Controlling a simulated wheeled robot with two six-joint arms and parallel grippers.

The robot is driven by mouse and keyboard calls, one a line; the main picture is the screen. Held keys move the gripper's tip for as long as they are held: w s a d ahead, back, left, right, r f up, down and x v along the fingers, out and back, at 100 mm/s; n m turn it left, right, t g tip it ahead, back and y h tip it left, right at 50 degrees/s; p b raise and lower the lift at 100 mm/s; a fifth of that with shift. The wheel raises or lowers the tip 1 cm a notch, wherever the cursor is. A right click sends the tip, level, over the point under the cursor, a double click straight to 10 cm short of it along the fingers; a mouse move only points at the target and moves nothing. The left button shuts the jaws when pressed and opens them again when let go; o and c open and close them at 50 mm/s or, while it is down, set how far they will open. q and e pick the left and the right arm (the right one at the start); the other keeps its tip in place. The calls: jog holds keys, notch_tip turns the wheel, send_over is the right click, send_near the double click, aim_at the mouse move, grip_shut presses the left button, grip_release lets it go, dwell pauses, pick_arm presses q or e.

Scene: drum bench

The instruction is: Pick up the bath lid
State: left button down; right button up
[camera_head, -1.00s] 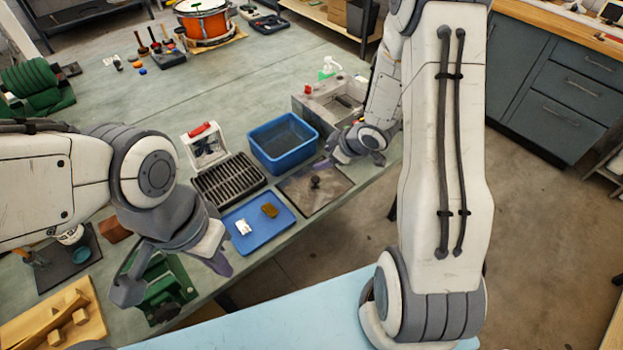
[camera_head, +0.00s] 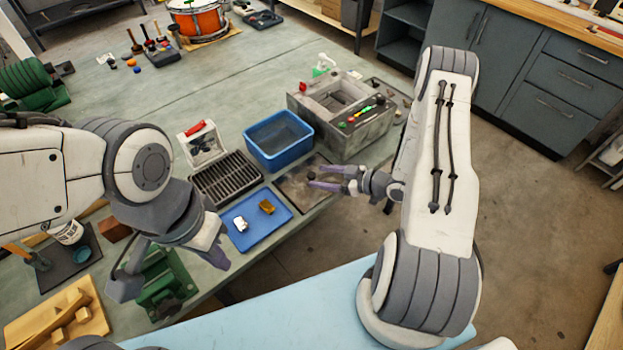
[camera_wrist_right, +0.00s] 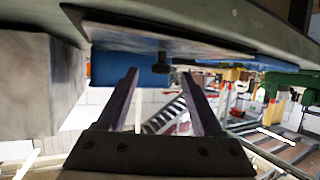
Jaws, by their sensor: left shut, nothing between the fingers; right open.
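The bath lid (camera_head: 300,198) is a flat dark grey square plate lying on the bench between the blue bin and the bench's front edge. My right gripper (camera_head: 312,177) is open over the lid, its fingers pointing left at the lid's knob. In the right wrist view, the lid (camera_wrist_right: 150,36) spans the top, and its small black knob (camera_wrist_right: 188,78) shows between the open fingers (camera_wrist_right: 165,90), nearer one of them. I cannot tell whether the knob is touched. My left gripper (camera_head: 215,250) is shut and empty by the bench's front edge.
A grey bath (camera_head: 372,136) with small coloured items on its rim stands behind the lid. A blue bin (camera_head: 279,155), a slotted rack (camera_head: 226,180) and a blue tray (camera_head: 240,237) stand close by. Open floor lies to the right.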

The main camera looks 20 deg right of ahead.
aim_at(314, 175)
jog(key=p+x, duration=0.1)
jog(key=x, duration=0.2)
jog(key=shift+w+a, duration=0.2)
jog(key=shift+a, duration=0.1)
jog(key=shift+w+a+f, duration=0.1)
jog(key=shift+w+f, duration=0.05)
jog(key=shift+f, duration=0.05)
grip_shut()
jog(key=shift+r, duration=0.1)
